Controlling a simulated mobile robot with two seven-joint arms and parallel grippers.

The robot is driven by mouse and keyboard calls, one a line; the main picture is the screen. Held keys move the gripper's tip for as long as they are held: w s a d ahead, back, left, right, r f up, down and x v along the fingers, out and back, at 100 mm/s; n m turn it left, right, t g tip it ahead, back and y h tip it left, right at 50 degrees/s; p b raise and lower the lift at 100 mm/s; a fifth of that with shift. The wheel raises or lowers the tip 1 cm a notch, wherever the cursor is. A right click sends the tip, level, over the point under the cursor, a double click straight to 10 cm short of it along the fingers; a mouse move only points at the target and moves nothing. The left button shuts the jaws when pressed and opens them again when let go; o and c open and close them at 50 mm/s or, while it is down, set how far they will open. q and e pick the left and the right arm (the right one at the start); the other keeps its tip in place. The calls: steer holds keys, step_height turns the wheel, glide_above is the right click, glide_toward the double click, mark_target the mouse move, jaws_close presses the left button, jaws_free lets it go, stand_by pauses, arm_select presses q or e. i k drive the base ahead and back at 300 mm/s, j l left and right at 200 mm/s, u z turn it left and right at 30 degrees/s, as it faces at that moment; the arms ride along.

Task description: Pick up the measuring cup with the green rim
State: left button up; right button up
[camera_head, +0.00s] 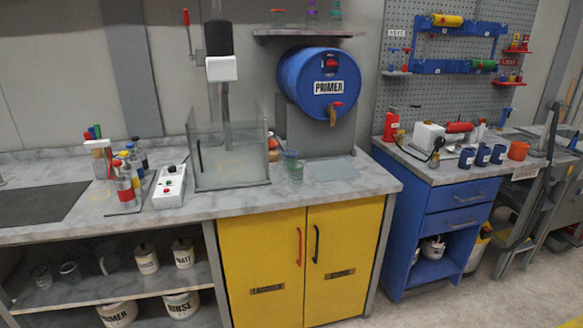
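Two small clear cups stand close together on the grey marbled counter (345,192), just right of the clear-walled box. The front cup (296,172) looks green-tinted near its top and seems to be the measuring cup with the green rim. The cup behind it (290,155) has a teal tint, and the front cup partly overlaps it. They are too small to tell the rim colours for sure. Neither of my grippers is in view.
The clear-walled box (232,160) stands left of the cups. A white control box (170,187) and bottles (125,185) are farther left. The counter's front right is clear.

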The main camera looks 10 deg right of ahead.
mark_target(295, 169)
steer(key=i+l, duration=0.15)
steer(key=l, duration=0.25)
steer(key=i+l, duration=0.15)
steer(key=l, duration=0.3)
steer(key=i+l, duration=0.15)
steer(key=l, duration=0.25)
steer(key=i+l+u, duration=0.1)
steer(key=l, duration=0.35)
steer(key=i+l, duration=0.25)
steer(key=l, duration=0.2)
steer(key=i+l, duration=0.1)
steer(key=l, duration=0.3)
steer(key=i+l, duration=0.15)
steer(key=l, duration=0.3)
steer(key=i+l, duration=0.15)
steer(key=l, duration=0.3)
steer(key=j+u, duration=0.05)
